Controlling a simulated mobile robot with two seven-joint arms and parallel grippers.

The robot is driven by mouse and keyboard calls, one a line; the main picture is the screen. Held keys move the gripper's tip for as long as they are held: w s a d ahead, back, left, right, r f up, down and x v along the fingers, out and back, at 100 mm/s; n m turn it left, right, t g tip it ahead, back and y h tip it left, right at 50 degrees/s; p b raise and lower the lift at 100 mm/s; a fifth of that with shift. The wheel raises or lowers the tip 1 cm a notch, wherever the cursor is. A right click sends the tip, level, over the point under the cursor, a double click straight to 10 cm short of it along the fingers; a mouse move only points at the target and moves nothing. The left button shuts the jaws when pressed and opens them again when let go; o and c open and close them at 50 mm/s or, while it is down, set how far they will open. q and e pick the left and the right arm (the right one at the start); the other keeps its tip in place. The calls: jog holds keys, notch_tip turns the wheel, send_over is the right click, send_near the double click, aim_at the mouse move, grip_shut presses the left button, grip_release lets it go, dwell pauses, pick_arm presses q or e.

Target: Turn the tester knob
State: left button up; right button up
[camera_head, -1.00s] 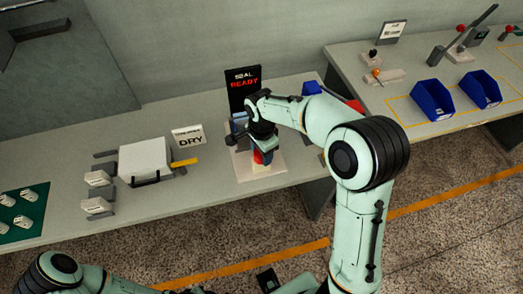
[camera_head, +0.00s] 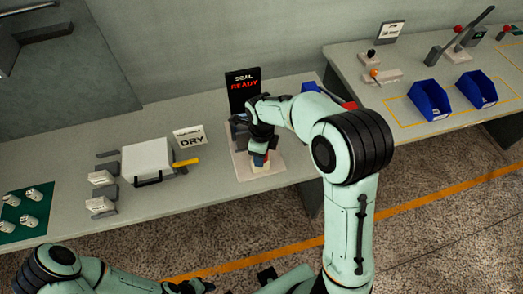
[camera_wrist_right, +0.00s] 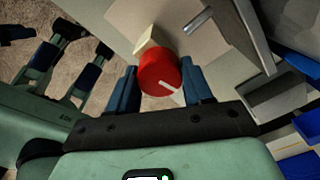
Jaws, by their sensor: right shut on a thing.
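The tester has a pale base plate (camera_head: 270,180) on the bench and a black display (camera_head: 242,92) reading "SEAL READY". Its red round knob (camera_wrist_right: 159,74) has a white pointer line and sits between the fingers of my right gripper (camera_wrist_right: 161,85) in the right wrist view. The pointer slants toward the lower right there. My right gripper (camera_head: 262,150) is shut on the knob and mostly covers it in the head view. My left arm (camera_head: 70,270) is low at the left; its gripper is cut by the bottom edge and its opening is unclear.
To the left on the bench (camera_head: 60,165) are a white box (camera_head: 148,160), a "DRY" sign (camera_head: 189,137), small pale blocks and a green mat (camera_head: 22,216) with several pale cylinders. Two blue bins (camera_head: 429,100) stand on the right table.

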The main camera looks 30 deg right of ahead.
pick_arm(q)
jog(key=shift+w+r+p, duration=0.3)
jog(key=shift+w+r, duration=0.1)
jog(key=shift+r, duration=0.15)
pick_arm(e)
jog(key=shift+w+r+m, duration=0.1)
jog(key=shift+m, duration=1)
jog(key=o, duration=1)
pick_arm(q)
jog(key=shift+w+r+p, duration=0.85)
jog(key=shift+w+r, duration=0.1)
jog(key=shift+r, duration=0.2)
pick_arm(e)
notch_tip(320, 180, up, 13)
jog(key=shift+r, duration=0.15)
